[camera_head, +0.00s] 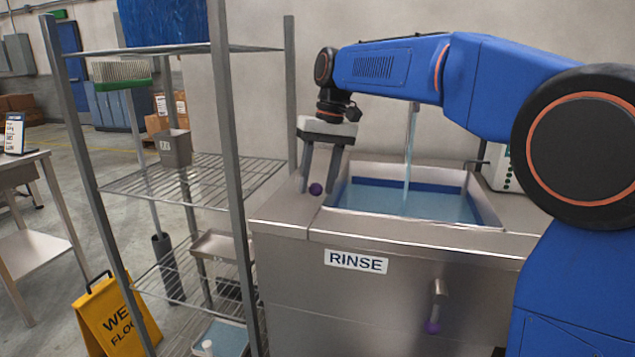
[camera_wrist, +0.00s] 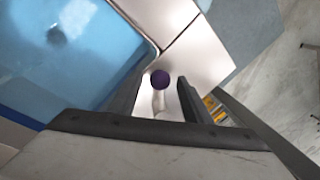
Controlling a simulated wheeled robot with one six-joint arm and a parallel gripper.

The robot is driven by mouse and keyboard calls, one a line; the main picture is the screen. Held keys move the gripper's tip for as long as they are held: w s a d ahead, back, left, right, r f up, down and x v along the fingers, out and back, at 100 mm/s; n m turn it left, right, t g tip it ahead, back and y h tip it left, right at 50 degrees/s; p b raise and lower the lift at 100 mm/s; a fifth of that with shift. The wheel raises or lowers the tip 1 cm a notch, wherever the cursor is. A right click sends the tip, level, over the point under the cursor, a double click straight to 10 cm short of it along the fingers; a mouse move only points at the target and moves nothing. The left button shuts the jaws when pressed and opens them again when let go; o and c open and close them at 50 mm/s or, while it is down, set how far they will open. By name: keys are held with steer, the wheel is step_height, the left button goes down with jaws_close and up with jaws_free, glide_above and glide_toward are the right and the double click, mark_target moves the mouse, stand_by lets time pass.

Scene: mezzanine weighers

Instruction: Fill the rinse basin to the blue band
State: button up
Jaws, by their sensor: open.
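The steel rinse basin (camera_head: 483,200) holds light blue water (camera_head: 405,204), and it also shows at the left of the wrist view (camera_wrist: 140,38). A stream (camera_head: 409,150) falls into the water; its outlet is hidden behind my arm. A dark blue band (camera_head: 400,185) shows on the far inner wall, just above the water surface. My gripper (camera_head: 318,187) points down, open, at the basin's left side. A purple ball knob (camera_head: 315,188) on a pale stem sits between its fingers, also in the wrist view (camera_wrist: 160,78). Finger contact with the knob is unclear.
A lever with a purple end (camera_head: 433,327) hangs on the cabinet front, right of the RINSE label (camera_head: 356,262). A wire shelf rack (camera_head: 195,180) stands close on the left. A yellow wet floor sign (camera_head: 117,318) stands beside it. A steel table (camera_head: 32,250) is at far left.

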steer(key=shift+f, duration=0.1)
jaws_close()
steer(key=shift+a, duration=0.15)
steer(key=a+m, duration=0.1)
steer(key=m, duration=0.1)
steer(key=s+a+m, duration=0.1)
steer(key=m, duration=0.1)
steer(key=shift+a+t, duration=0.2)
steer(key=shift+t, duration=0.2)
steer(key=m, duration=0.1)
steer(key=a+m, duration=0.1)
steer(key=shift+a+m, duration=0.25)
steer(key=shift+m, duration=0.15)
steer(key=shift+w+a+m+t, duration=0.15)
steer(key=shift+a+m+t, duration=0.5)
steer(key=shift+m, duration=0.75)
steer(key=shift+a, duration=0.15)
